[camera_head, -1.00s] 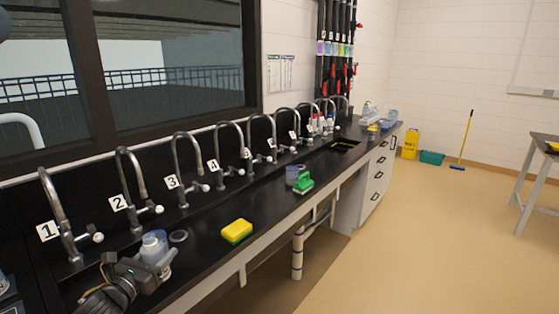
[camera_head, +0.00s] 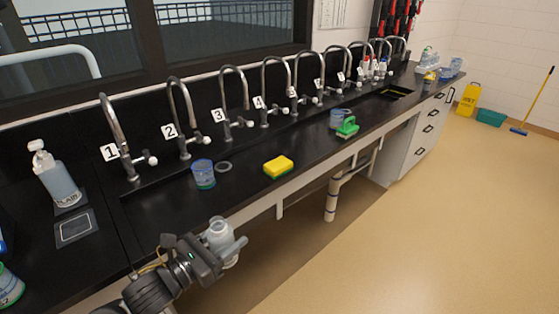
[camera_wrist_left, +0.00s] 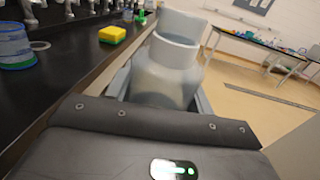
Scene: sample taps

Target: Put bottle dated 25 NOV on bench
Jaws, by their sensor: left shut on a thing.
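My left gripper (camera_head: 226,250) is shut on a pale translucent bottle (camera_head: 220,236), held roughly upright in front of the bench's front edge, over the floor side. In the left wrist view the bottle (camera_wrist_left: 165,75) sits between the fingers, and no date can be read on it. The black bench (camera_head: 150,215) runs along the wall with a row of numbered taps. A blue-tinted clear cup (camera_head: 203,174) stands on it near tap 2; it also shows in the left wrist view (camera_wrist_left: 15,45). My right gripper is not in view.
A yellow sponge (camera_head: 278,167), a green brush (camera_head: 347,127) and another blue cup (camera_head: 337,118) lie farther along. A pump bottle (camera_head: 58,178) stands at left beside a dark square pad (camera_head: 75,228). Bare bench lies between the cup and front edge.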

